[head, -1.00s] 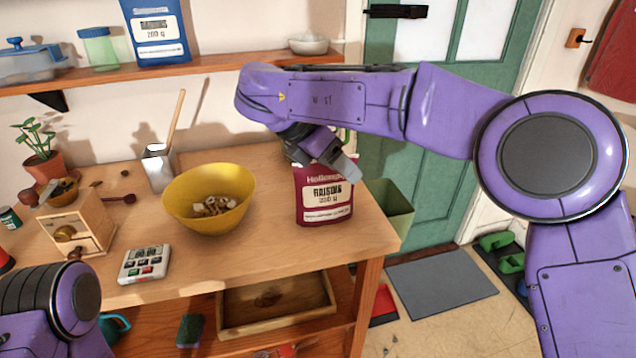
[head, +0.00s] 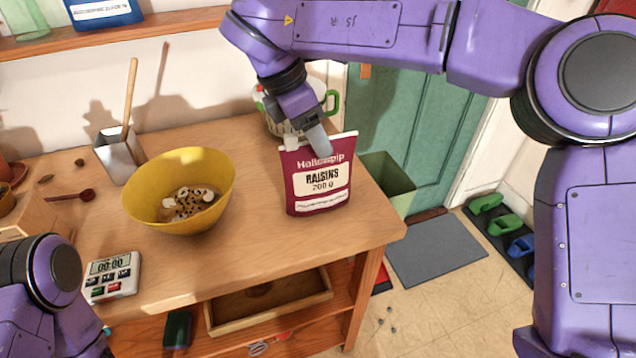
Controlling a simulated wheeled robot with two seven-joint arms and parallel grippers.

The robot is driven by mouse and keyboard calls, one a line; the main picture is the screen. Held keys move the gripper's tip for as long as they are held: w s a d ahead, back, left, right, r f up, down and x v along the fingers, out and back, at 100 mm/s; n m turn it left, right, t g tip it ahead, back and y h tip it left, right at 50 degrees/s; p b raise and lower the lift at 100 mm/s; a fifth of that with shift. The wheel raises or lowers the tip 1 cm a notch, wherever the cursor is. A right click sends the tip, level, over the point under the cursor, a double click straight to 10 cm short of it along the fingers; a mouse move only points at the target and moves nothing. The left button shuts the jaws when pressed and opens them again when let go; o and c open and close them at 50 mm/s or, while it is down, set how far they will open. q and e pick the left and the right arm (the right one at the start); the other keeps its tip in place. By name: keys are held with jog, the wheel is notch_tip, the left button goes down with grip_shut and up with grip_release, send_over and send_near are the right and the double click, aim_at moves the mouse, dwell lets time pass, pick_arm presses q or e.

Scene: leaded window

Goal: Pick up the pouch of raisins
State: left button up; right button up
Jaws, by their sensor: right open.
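The pouch of raisins (head: 317,184) is dark red with a white label and stands upright on the right part of the wooden table (head: 255,235). My right gripper (head: 306,141) is at the top edge of the pouch, pointing down. Its jaws are open, with one pale finger in front of the pouch's top right and another at its top left. I cannot tell whether the fingers touch the pouch. Part of my left arm shows at the lower left, but its gripper is out of view.
A yellow bowl (head: 150,205) with small pieces in it stands left of the pouch. A pot with a green handle (head: 332,103) is close behind my right gripper. A kitchen timer (head: 112,276) lies near the front edge. Bare table lies between bowl and pouch.

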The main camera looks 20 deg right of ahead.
jog(key=shift+s+d+f, duration=0.2)
jog(key=shift+d+f, duration=0.3)
jog(key=shift+f, duration=0.25)
jog(key=shift+w+a, duration=0.1)
jog(key=shift+a, duration=0.05)
jog(key=c, duration=1)
grip_shut()
jog(key=shift+r, duration=0.15)
